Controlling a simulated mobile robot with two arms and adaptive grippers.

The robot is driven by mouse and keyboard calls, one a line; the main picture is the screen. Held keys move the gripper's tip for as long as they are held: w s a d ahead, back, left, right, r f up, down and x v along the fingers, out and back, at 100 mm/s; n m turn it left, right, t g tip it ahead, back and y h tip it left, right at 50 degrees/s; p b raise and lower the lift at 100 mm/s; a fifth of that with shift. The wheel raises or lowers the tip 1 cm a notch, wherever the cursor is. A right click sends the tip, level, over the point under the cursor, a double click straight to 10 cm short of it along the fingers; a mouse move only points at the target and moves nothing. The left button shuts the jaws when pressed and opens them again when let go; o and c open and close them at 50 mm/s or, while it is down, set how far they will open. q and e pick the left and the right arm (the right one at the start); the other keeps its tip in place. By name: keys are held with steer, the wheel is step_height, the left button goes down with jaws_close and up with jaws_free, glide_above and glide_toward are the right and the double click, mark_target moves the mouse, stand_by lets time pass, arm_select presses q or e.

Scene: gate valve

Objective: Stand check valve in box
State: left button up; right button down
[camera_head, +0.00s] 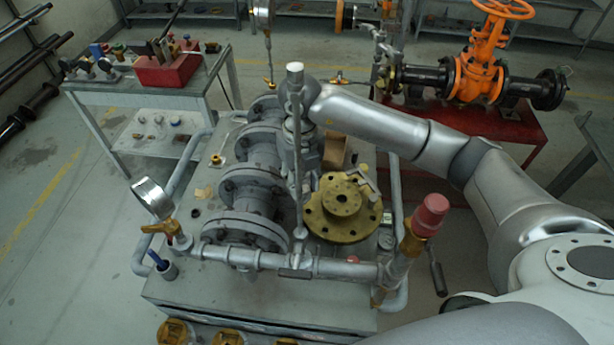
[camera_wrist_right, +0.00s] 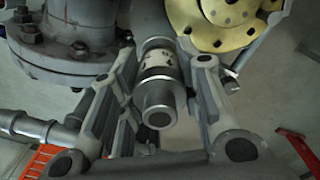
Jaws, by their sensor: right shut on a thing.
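The check valve (camera_wrist_right: 160,85) is a short grey metal cylinder with a pale marked band. In the right wrist view it sits between the fingers of my right gripper (camera_wrist_right: 158,62), which is shut on it. In the head view my right gripper (camera_head: 310,150) points down over the pipework, partly behind an upright pipe, and I cannot make out the valve there. A small brown box (camera_head: 336,151) shows just right of and behind the gripper, partly hidden; its inside cannot be seen. My left gripper is not in view.
A flanged grey pipe (camera_head: 252,190) runs left of the gripper, and a brass flange (camera_head: 343,208) lies to its right. A gauge (camera_head: 153,198) and a red-capped valve (camera_head: 430,214) rise at the front. A red box (camera_head: 165,70) stands on the left cart.

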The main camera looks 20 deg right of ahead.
steer(key=shift+r+p, duration=0.95)
steer(key=shift+r, duration=1.05)
